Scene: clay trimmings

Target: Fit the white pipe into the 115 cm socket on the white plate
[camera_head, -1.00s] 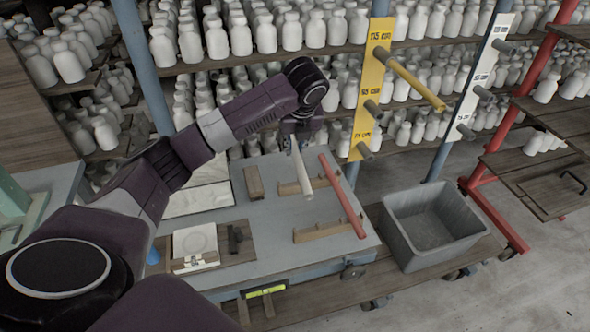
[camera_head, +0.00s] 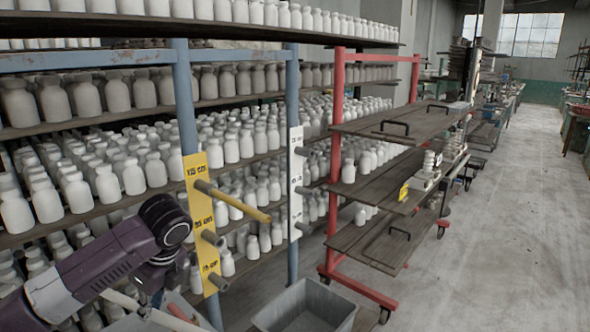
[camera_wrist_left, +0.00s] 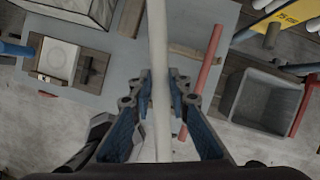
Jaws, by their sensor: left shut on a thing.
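The white pipe (camera_wrist_left: 158,45) runs between the fingers of my left gripper (camera_wrist_left: 159,88), which is shut on it. In the head view the left gripper (camera_head: 150,298) is at the lower left, with part of the white pipe (camera_head: 122,300) showing beside it. The white plate (camera_head: 296,178) is upright on a blue post right of the centre, apart from the pipe. Grey sockets stick out from it at several heights; its labels are too small to read. My right gripper is not in view.
A yellow plate (camera_head: 199,215) stands left of the white one, with a yellow pipe (camera_head: 232,201) sticking out at its top. A red pipe (camera_wrist_left: 208,65) lies on the table. A grey bin (camera_head: 306,308) stands below the plates. A red rack (camera_head: 335,150) is further right.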

